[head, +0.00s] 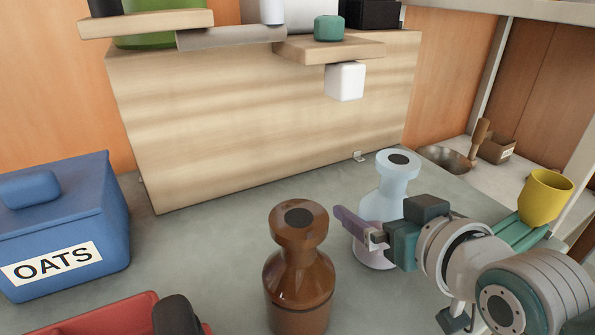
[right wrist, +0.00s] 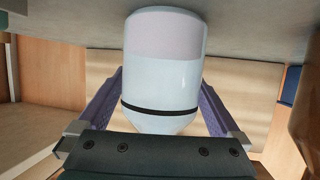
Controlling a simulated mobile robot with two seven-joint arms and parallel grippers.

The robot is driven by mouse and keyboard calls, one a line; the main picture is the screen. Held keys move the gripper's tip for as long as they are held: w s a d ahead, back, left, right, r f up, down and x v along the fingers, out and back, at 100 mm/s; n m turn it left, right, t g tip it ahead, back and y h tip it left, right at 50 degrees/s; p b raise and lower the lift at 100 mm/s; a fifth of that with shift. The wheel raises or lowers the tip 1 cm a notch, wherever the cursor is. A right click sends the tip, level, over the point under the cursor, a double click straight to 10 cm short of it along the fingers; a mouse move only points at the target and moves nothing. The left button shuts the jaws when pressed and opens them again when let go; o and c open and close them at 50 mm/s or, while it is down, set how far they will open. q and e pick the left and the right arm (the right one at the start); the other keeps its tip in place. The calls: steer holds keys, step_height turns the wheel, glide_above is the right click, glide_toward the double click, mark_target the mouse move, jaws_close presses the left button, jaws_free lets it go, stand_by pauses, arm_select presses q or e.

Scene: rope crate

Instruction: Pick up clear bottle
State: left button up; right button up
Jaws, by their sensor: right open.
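The clear bottle (head: 396,178) is pale blue and see-through, with a dark cap spot, and stands upright on the grey counter. My right gripper (head: 362,232) is at its lower body, open, and hides part of it. In the right wrist view the bottle (right wrist: 165,60) appears upside down, between the two purple fingers (right wrist: 162,90). A gap shows on at least the left side. I cannot tell whether either finger touches it. My left gripper is not in view.
A brown bottle (head: 300,265) stands just left of my right gripper. A blue OATS box (head: 65,225) is at the left and a red object (head: 110,315) at the bottom. A wooden panel (head: 260,110) stands behind. A yellow cup (head: 545,197) is at the right.

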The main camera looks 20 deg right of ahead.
steer(key=shift+c, duration=0.2)
steer(key=c, duration=1.3)
